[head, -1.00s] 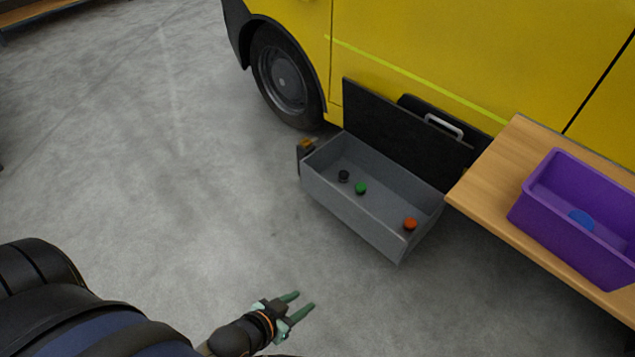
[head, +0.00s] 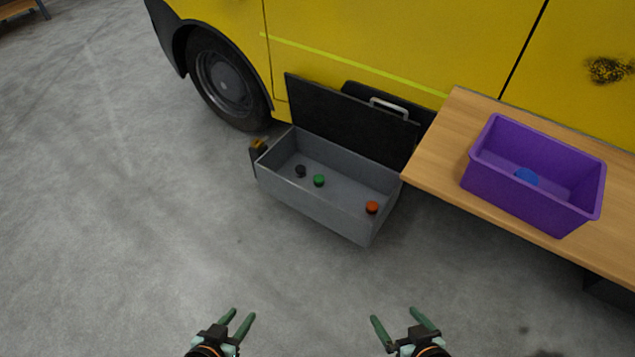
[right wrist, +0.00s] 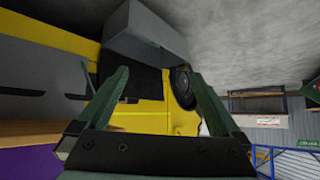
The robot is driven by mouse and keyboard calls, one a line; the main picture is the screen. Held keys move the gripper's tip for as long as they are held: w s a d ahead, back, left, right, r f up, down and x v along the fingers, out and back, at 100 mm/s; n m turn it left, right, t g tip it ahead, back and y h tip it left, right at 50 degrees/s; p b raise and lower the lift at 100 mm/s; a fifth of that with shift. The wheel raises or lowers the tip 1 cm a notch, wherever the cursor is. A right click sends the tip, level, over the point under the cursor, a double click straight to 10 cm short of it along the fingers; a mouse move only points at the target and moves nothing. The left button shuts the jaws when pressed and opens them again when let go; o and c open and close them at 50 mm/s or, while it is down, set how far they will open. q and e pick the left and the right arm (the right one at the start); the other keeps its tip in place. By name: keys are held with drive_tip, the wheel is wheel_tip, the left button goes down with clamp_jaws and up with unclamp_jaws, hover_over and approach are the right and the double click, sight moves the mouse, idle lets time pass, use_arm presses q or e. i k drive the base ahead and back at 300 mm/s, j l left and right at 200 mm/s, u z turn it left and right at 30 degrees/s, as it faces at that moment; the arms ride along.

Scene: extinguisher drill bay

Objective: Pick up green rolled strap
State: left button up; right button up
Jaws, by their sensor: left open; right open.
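The green rolled strap (head: 319,180) is a small green roll on the floor of an open grey drawer-like bin (head: 315,210). A black roll (head: 300,171) lies close to its left and an orange-red roll (head: 372,207) lies further right in the same bin. My left gripper (head: 238,316) is open and empty, low in the head view and short of the bin. My right gripper (head: 396,314) is open and empty to its right, also short of the bin. The right gripper's open fingers (right wrist: 163,92) also show in the right wrist view, with nothing between them.
A black lid (head: 345,120) stands up behind the bin against the yellow vehicle (head: 365,40). To the right, a wooden bench (head: 430,165) carries a purple crate (head: 525,205) with a blue item (head: 526,176) inside. The concrete floor before the bin is clear.

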sight(319, 180)
drive_tip(key=i+j, duration=0.35)
drive_tip(key=i, duration=0.2)
drive_tip(key=i+j, duration=0.4)
drive_tip(key=i+j+z, duration=0.1)
drive_tip(key=i+j, duration=0.25)
drive_tip(key=i, duration=0.3)
